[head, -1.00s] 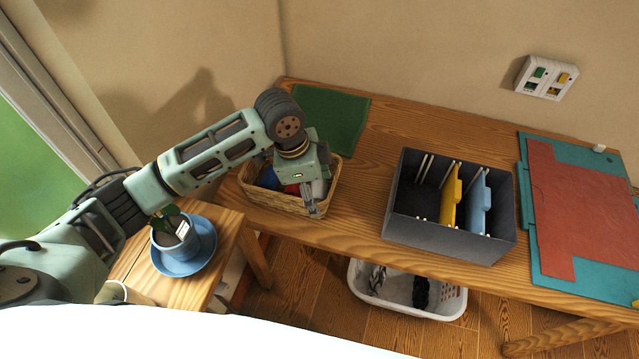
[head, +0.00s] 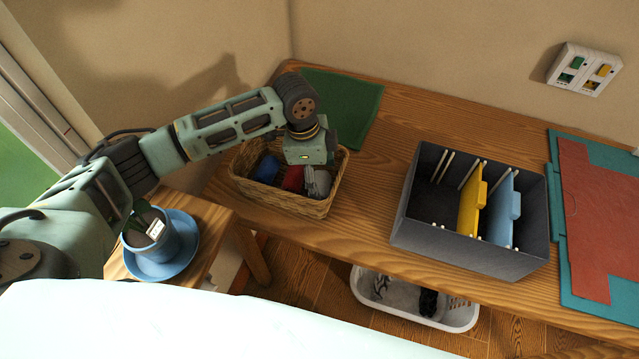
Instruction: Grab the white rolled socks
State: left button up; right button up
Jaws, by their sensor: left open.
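A wicker basket (head: 250,192) stands at the left end of the wooden table. In it, from left to right, lie a blue item (head: 267,169), a red item (head: 293,179) and a pale grey-white bundle (head: 321,184), which looks like the white rolled socks. My left gripper (head: 314,176) points down over the right part of the basket, right at the pale bundle. It is open; its fingers are hard to tell apart from the bundle, and I cannot tell whether they touch it. My right gripper is not in view.
A dark grey box (head: 450,252) with yellow and blue dividers stands right of the basket. A green mat (head: 355,105) lies behind it. A blue plant pot (head: 150,245) on a saucer stands at the left. A white laundry basket (head: 455,318) is below the table.

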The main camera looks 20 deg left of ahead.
aim_at(319, 181)
pick_arm(q)
jog(key=shift+d+f, duration=0.15)
jog(key=shift+f, duration=0.45)
jog(key=shift+d+f, duration=0.15)
jog(key=shift+f, duration=0.4)
jog(key=shift+w+f, duration=0.1)
jog(key=shift+f, duration=0.25)
jog(key=c, duration=0.6)
jog(key=shift+c, duration=0.5)
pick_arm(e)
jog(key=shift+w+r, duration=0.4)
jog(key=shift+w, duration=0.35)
